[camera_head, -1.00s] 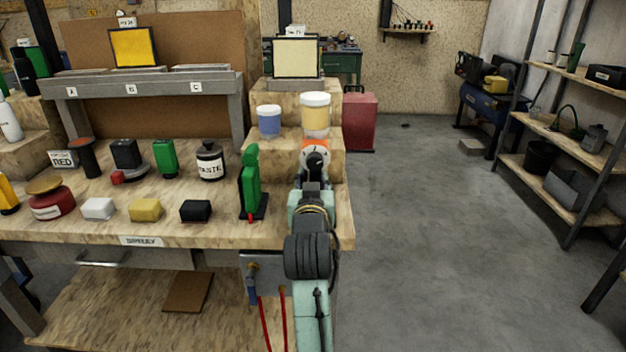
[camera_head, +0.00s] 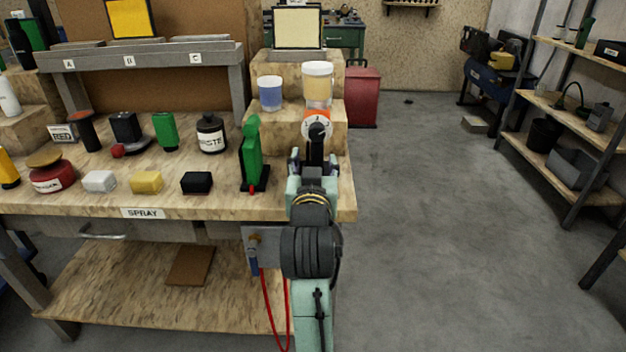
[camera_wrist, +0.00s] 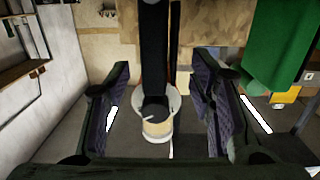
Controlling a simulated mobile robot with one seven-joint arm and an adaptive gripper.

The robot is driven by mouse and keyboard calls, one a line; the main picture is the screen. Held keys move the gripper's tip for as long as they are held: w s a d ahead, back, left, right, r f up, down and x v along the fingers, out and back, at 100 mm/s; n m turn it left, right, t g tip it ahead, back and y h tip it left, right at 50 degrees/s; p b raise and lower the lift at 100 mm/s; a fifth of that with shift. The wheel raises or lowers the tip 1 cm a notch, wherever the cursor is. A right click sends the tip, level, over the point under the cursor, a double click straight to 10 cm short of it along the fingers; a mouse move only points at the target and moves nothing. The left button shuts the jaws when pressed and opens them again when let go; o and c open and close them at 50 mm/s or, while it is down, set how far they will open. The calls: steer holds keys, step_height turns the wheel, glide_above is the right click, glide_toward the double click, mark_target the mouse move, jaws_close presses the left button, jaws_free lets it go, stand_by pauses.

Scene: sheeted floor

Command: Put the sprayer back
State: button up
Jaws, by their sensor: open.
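The sprayer has a round white and orange dial head (camera_head: 317,124) and a black handle (camera_head: 316,150). It stands upright at the right end of the bench top, in front of a cream jar. My gripper (camera_head: 315,162) is open, with one finger on each side of the handle. In the wrist view the black handle (camera_wrist: 155,45) runs between the spread fingers, with a visible gap on both sides. The sprayer's lower end is hidden behind my gripper in the head view.
A green upright thing (camera_head: 250,155) on a black base stands close left of my gripper. The cream jar (camera_head: 318,85) and a blue jar (camera_head: 270,93) stand on a step behind. Below the bench edge are a metal bracket (camera_head: 275,240) and a red hose (camera_head: 268,300).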

steer(key=shift+s+f+b, duration=0.2)
steer(key=shift+s+b, duration=0.25)
steer(key=shift+b, duration=0.65)
steer(key=s+b, duration=0.1)
steer(key=b, duration=0.2)
steer(key=shift+s+r+b, duration=0.15)
steer(key=shift+s+b, duration=0.95)
steer(key=shift+b, duration=1.05)
steer(key=shift+s+r+b, duration=0.15)
steer(key=shift+s+b, duration=0.95)
steer(key=shift+b, duration=1)
